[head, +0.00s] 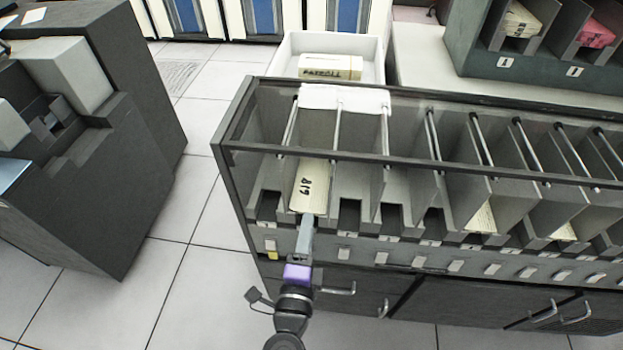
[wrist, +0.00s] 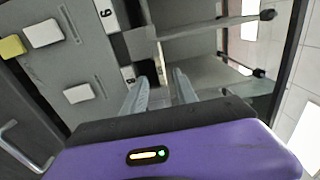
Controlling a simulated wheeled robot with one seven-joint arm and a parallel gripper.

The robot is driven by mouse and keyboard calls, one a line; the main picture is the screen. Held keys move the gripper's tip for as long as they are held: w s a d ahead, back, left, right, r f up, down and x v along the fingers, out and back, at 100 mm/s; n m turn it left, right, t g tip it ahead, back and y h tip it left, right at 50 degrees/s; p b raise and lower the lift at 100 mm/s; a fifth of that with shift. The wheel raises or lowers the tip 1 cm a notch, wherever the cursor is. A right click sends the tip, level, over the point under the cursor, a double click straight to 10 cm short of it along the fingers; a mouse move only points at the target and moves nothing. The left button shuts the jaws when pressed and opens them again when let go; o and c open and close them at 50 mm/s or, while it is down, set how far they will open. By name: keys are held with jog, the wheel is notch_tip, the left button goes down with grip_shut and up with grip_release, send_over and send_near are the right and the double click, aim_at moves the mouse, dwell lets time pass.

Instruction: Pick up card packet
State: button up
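A second packet (head: 330,67), marked "PAYROLL", lies in a white tray behind the sorter.
Grey dividers and rods bound each slot, and a dark-framed clear cover (head: 400,125) spans the sorter. Drawer handles (head: 548,312) stick out below. A grey rack (head: 480,45) at the upper right holds a pink packet (head: 597,33). A dark machine (head: 110,180) stands left; tiled floor lies between.

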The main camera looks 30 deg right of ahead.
aim_at(312, 204)
jog(key=x, duration=0.6)
jog(key=shift+w+d, duration=0.25)
jog(key=shift+d, duration=0.05)
jog(key=shift+c, duration=0.2)
grip_shut()
